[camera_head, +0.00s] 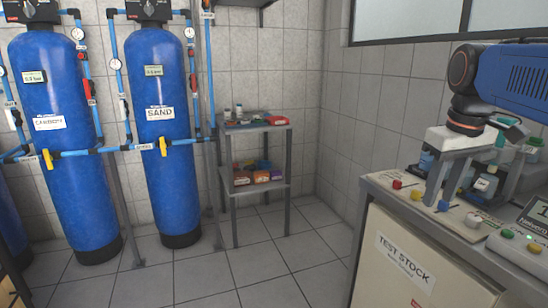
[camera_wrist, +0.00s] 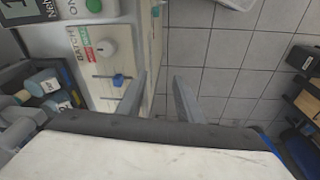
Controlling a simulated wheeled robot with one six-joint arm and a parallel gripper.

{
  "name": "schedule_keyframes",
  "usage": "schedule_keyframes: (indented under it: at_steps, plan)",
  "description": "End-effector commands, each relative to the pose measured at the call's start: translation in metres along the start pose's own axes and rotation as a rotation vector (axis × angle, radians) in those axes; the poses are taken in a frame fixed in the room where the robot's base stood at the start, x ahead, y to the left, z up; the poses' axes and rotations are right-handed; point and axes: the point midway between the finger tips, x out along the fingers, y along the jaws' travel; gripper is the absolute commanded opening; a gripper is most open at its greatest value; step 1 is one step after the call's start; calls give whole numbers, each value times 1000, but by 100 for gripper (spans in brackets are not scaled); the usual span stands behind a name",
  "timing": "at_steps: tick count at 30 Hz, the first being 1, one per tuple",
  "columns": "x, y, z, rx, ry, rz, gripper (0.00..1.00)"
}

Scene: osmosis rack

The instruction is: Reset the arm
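My arm reaches in from the right in the head view, with its blue link and dark wrist joint above the counter (camera_head: 382,183). My gripper (camera_head: 439,198) points down over the counter's front part, near the small knobs. In the wrist view my gripper (camera_wrist: 160,78) shows two grey fingers spread apart with nothing between them. Floor tiles and the counter's edge show beyond the gap. A blue knob (camera_wrist: 118,79) is just left of the fingers. I cannot tell how high the fingertips are above the counter.
Bottles (camera_head: 485,184) stand in a rack behind the gripper, and a control box (camera_head: 535,218) is at the right. A small shelf (camera_head: 258,190) is at the back. The central floor is clear.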

Motion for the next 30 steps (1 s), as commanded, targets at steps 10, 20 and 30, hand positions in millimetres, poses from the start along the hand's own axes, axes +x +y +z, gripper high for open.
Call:
schedule_keyframes:
  at_steps: [10,20,30]
  plan:
    - [95,-66,82,106,132,12,33]
    - [174,-102,140,190,229,-5,33]
    - [185,-106,148,202,243,-9,33]
